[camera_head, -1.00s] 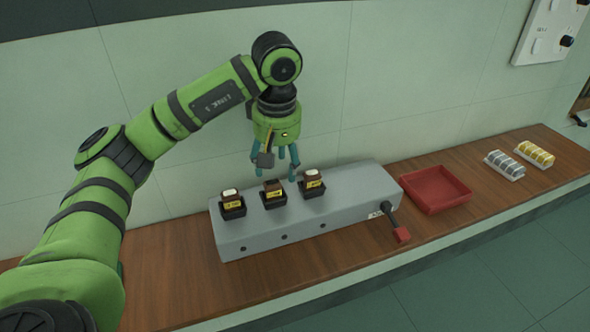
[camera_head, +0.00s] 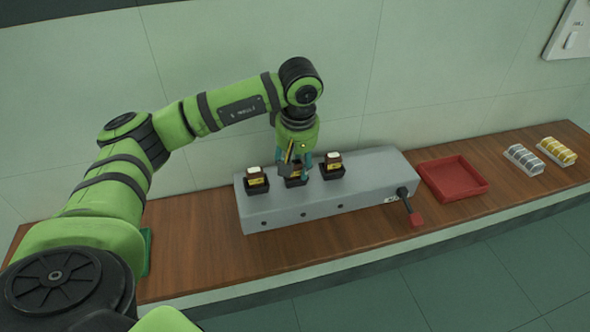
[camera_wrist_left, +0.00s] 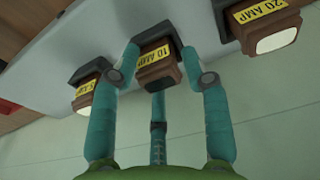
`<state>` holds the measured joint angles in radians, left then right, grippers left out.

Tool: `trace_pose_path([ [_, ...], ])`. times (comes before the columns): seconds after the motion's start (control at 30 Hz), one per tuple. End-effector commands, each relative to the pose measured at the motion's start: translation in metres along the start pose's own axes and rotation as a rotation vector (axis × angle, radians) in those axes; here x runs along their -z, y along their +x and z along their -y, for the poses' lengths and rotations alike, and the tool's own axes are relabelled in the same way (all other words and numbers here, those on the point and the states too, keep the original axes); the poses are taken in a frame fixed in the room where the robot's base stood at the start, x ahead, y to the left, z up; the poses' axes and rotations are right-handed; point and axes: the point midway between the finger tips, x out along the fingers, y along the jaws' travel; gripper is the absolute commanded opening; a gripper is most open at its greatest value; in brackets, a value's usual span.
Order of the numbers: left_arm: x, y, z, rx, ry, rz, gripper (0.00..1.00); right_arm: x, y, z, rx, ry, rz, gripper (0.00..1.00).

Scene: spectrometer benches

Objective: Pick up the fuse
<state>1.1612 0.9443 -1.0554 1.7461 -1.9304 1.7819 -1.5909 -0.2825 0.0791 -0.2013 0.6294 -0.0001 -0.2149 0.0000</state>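Three brown fuses with yellow labels sit in black sockets on a grey block (camera_head: 350,202). The middle fuse (camera_wrist_left: 158,72) reads "10 AMP" and has a dark end; in the head view it (camera_head: 293,180) is partly hidden by my left gripper. My left gripper (camera_head: 300,172) points down at the middle fuse. In the left wrist view, its teal fingers (camera_wrist_left: 160,60) stand on both sides of that fuse, with a third behind. Whether they press on it is unclear. My right gripper is not in view.
A lever with a red handle (camera_head: 415,218) sticks out at the block's right end. A red tray (camera_head: 482,190) lies right of the block. Silver items (camera_head: 523,158) and yellow items (camera_head: 557,151) lie farther right. The wall stands close behind the bench.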

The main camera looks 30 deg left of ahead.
Motion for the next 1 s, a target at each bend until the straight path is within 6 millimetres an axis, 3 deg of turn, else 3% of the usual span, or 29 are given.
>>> trace_pose_path([
  [0.03,0.000,0.000,0.000,0.000,0.000,0.000,0.13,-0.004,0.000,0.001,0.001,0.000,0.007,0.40],
  [0.07,0.000,0.000,0.000,0.000,0.000,0.000,0.01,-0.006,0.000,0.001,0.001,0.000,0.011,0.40],
  [0.1,0.000,0.000,0.000,0.000,0.000,0.000,0.00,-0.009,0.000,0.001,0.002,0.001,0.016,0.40],
  [0.3,0.001,-0.001,0.000,-0.001,-0.001,-0.002,0.00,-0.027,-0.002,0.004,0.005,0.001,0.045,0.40],
  [0.57,0.002,-0.004,-0.001,-0.003,-0.003,-0.004,0.00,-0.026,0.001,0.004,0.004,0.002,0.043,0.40],
  [0.87,0.007,-0.042,-0.002,-0.007,-0.002,-0.006,0.00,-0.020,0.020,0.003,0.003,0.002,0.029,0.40],
  [1.0,-0.015,-0.062,-0.025,-0.008,0.006,-0.003,0.00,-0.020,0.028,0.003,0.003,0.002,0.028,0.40],
])
